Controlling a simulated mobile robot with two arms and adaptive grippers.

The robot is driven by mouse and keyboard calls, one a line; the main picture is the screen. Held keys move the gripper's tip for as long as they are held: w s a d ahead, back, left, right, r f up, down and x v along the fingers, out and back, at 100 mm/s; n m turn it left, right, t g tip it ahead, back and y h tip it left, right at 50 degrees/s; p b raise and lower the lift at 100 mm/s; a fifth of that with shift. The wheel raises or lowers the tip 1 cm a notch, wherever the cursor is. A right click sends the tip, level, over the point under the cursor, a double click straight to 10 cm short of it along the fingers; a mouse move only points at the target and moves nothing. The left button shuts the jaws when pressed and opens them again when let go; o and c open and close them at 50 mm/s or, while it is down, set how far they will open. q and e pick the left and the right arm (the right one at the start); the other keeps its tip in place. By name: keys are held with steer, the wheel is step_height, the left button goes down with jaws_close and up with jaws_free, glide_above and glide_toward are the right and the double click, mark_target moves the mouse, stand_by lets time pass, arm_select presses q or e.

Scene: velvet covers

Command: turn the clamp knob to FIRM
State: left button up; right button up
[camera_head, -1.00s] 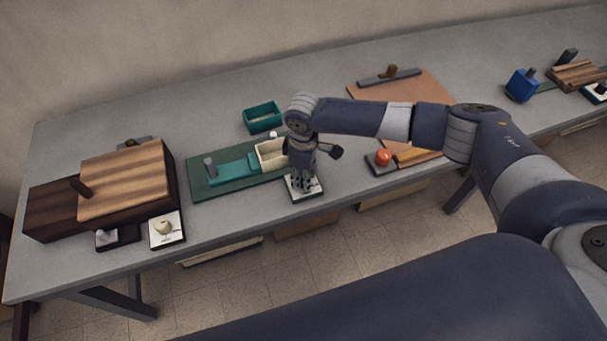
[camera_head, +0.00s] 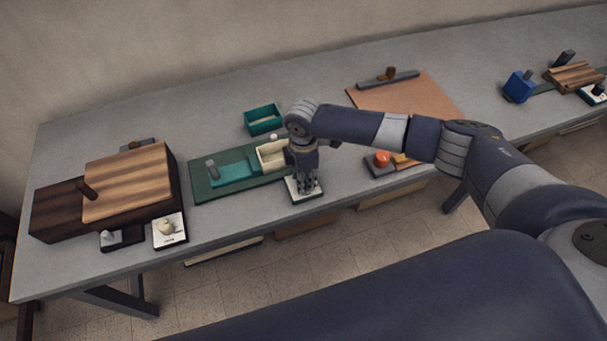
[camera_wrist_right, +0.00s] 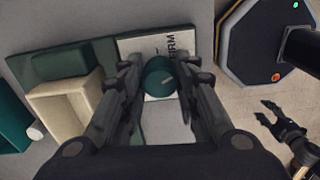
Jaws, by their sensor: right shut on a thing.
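The clamp knob (camera_wrist_right: 158,70) is a round dark green knob on a white plate (camera_head: 293,189). In the wrist view the word FIRM is printed above and right of the knob, beside a small dark mark. A short pale line on the knob's top slopes up to the right, right of its middle. My right gripper (camera_head: 306,190) points down over the plate. Its fingers (camera_wrist_right: 160,85) are shut on the knob from both sides. The head view hides the knob behind them. My left gripper (camera_wrist_right: 264,111) shows only in the wrist view, apart from the table, fingers spread and empty.
A green board (camera_head: 205,187) with a teal block (camera_head: 233,172) and a cream box (camera_head: 271,156) adjoins the plate. A teal tray (camera_head: 263,119) stands behind. A wooden-topped box (camera_head: 125,180) is left; a red knob (camera_head: 382,158) is right. The table's front edge is close.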

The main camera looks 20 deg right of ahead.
steer(key=n, duration=0.6)
steer(key=shift+p, duration=0.3)
steer(key=n, duration=0.6)
steer(key=shift+a, duration=0.1)
steer(key=shift+w, duration=0.1)
steer(key=o, duration=1.1)
steer(key=shift+c, duration=0.2)
steer(key=shift+r, duration=0.1)
step_height(320, 180, up, 12)
